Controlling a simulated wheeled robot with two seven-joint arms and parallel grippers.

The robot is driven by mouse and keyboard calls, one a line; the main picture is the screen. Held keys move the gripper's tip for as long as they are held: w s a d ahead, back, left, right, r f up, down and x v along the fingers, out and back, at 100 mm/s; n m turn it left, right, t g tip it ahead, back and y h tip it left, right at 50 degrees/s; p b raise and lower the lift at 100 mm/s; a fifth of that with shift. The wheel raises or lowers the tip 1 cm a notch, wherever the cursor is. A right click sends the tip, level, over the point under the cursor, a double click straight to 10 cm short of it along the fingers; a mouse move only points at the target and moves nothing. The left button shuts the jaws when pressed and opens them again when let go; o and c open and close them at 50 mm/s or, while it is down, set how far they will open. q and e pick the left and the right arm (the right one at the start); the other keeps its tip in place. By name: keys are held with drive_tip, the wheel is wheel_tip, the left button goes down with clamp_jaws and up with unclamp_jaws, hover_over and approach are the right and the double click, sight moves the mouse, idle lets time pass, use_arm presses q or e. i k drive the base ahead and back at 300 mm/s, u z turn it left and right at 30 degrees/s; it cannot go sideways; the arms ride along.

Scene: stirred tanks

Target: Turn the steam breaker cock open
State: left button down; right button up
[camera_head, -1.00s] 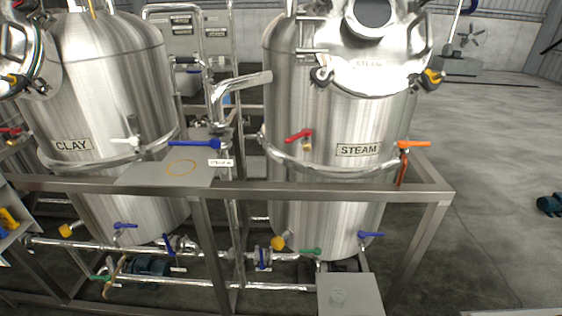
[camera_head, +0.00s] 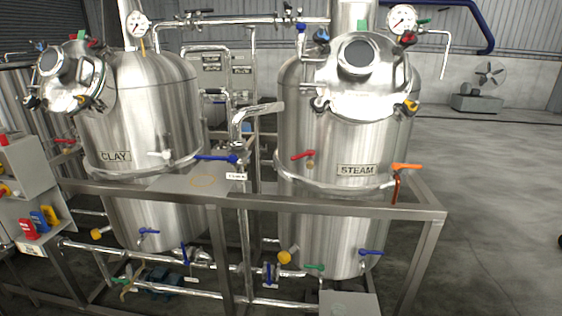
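The steel tank labelled STEAM (camera_head: 345,145) stands right of centre. A red-handled cock (camera_head: 303,155) is on its front left, with the handle roughly level. An orange-handled cock (camera_head: 406,167) is on its right side, also roughly level, with an orange-brown pipe below. A blue handle (camera_head: 371,252) and a green handle (camera_head: 314,267) sit low on the tank. Small blue (camera_head: 301,28) and green (camera_head: 424,21) handles show on the piping above it. No label tells which of these is the breaker cock. Neither of my grippers is in view.
A metal frame rail (camera_head: 330,205) runs in front of the tanks. The CLAY tank (camera_head: 150,140) stands left, with a long blue handle (camera_head: 215,158) between tanks. A grey control box (camera_head: 22,170) is at far left. Open floor (camera_head: 490,200) lies right.

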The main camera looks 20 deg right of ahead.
sight(309, 152)
drive_tip(key=u, duration=0.3)
drive_tip(key=i, duration=0.55)
drive_tip(key=z, duration=1.05)
